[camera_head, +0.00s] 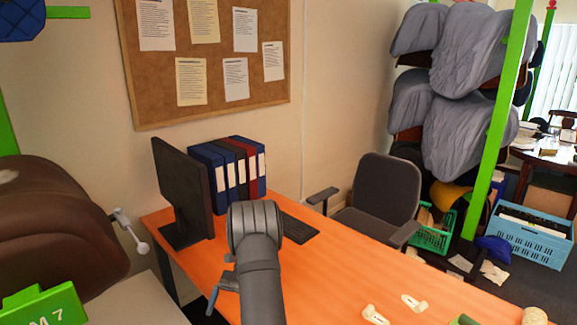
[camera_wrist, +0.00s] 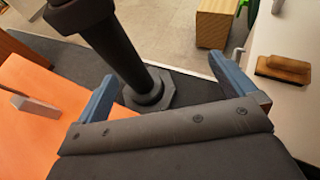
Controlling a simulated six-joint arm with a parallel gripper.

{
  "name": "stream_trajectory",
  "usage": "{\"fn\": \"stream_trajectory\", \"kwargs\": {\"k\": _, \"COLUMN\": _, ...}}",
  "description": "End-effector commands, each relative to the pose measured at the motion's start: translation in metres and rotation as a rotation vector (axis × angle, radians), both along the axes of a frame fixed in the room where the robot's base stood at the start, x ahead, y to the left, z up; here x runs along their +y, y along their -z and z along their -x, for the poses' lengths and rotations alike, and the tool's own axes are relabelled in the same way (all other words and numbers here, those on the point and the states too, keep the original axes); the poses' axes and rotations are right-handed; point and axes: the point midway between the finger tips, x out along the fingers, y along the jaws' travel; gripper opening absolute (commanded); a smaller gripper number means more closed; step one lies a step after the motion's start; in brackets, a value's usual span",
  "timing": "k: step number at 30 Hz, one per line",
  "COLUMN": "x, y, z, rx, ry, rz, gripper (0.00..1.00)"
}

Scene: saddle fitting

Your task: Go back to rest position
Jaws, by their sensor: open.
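My gripper (camera_wrist: 162,68) shows in the wrist view, with its two blue fingers spread wide apart and nothing held between them. A dark column with a flanged foot, which looks like part of my own body, stands beyond the fingers. In the head view my grey arm rises at the lower middle in front of the desk. Small blue-grey parts show at the arm's left side; the rest of the gripper is hidden there.
The orange desk (camera_head: 353,262) bears a monitor (camera_head: 182,190), binders (camera_head: 238,167), a keyboard (camera_head: 298,228) and small pale pieces (camera_head: 414,302). A brown saddle (camera_head: 55,225) stands left. An office chair (camera_head: 385,190) is behind the desk. A green post (camera_head: 497,130) stands right.

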Motion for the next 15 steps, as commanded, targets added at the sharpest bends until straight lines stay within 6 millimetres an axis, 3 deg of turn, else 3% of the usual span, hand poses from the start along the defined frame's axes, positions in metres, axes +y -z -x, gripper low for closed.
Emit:
{"fn": "stream_trajectory", "kwargs": {"k": 6, "x": -0.018, "y": 0.004, "z": 0.002, "rx": -0.008, "ry": -0.053, "rz": 0.002, "gripper": 1.00}}
{"fn": "stream_trajectory", "kwargs": {"k": 15, "x": -0.021, "y": 0.004, "z": 0.002, "rx": -0.009, "ry": -0.062, "rz": 0.000, "gripper": 1.00}}
